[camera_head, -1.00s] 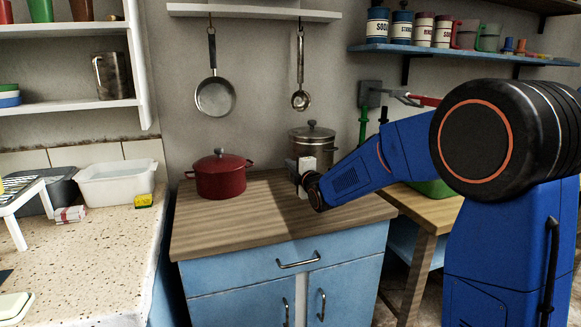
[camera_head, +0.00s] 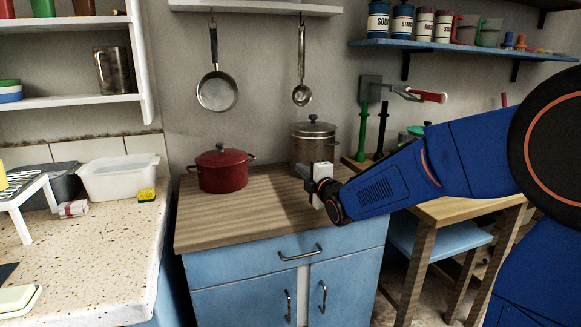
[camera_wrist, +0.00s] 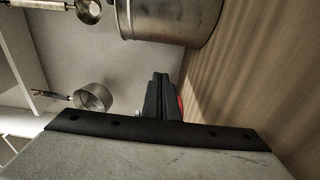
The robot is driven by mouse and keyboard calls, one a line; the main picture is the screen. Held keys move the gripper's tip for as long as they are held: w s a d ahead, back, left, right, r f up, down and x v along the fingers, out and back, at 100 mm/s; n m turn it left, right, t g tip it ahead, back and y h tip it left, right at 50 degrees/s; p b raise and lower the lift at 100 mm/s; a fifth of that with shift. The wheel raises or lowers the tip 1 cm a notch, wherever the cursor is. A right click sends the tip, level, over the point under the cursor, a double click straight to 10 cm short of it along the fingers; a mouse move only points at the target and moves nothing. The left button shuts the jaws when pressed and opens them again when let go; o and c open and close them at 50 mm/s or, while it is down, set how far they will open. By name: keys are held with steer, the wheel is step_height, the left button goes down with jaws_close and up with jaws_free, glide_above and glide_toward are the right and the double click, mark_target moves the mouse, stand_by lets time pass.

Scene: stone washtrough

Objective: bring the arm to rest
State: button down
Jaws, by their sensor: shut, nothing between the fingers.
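My gripper (camera_head: 308,172) is above the right part of the wooden counter top (camera_head: 225,226), in front of the steel pot with a lid (camera_head: 312,142). In the wrist view its black fingers (camera_wrist: 161,95) are together, with nothing between them. The steel pot shows at the top of the wrist view (camera_wrist: 172,18). A red pot with a lid (camera_head: 221,171) stands on the counter to the left of my gripper, apart from it. A little red shows behind the fingers in the wrist view.
A pan (camera_head: 217,91) and a ladle (camera_head: 302,94) hang on the wall. At left, a white basin (camera_head: 120,178) and a yellow sponge (camera_head: 147,195) sit on the speckled worktop (camera_head: 110,235). A wooden table (camera_head: 463,212) stands at right. The front of the counter is clear.

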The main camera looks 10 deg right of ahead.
steer(key=s+d+m+h, duration=0.1)
steer(key=s, duration=0.1)
steer(key=s+d+f+m+g, duration=0.1)
steer(key=s+d+m, duration=0.1)
steer(key=s+d+m+g+h, duration=0.1)
steer(key=s+d+m, duration=0.1)
steer(key=s, duration=0.1)
steer(key=shift+d+f+h, duration=0.15)
steer(key=shift+d+h, duration=0.1)
steer(key=shift+h, duration=0.05)
steer(key=s+d+f+m+g+h, duration=0.1)
steer(key=s+d+f+m+g, duration=0.2)
steer(key=s, duration=1)
steer(key=s+d+f+m+g, duration=0.3)
steer(key=s+f+m, duration=0.2)
steer(key=s, duration=0.8)
steer(key=s+d+f+m+g+h, duration=0.1)
steer(key=s+d+f+m+g, duration=0.2)
steer(key=s+m, duration=0.5)
steer(key=s+f+g, duration=0.1)
steer(key=s, duration=0.4)
steer(key=shift+d+h, duration=0.25)
steer(key=shift+h, duration=0.05)
steer(key=shift+f, duration=0.1)
